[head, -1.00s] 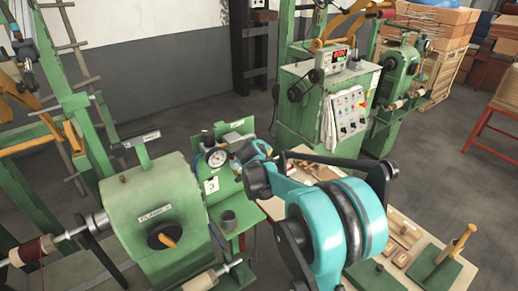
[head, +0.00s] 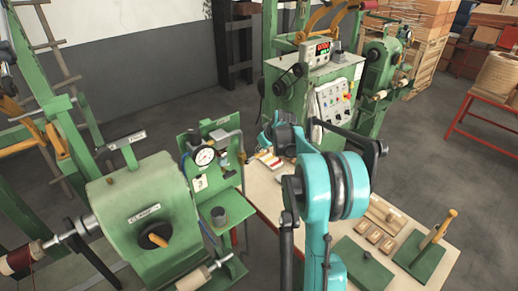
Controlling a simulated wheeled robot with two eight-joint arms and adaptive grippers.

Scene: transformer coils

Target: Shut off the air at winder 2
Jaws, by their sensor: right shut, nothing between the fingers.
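A green air panel (head: 213,165) stands behind the near winder (head: 150,215). No valve handle can be made out clearly. My right gripper (head: 268,136), small and partly hidden by its own arm, is to the right of the panel, apart from it, shut and empty. My left gripper is out of view.
A table (head: 262,190) with wooden blocks, green plates and an upright wooden handle (head: 446,224) lies under my right arm. Another green winder cabinet (head: 290,105) with a red display stands behind. A red-legged stand (head: 492,115) is at the right. Grey floor is open at the right.

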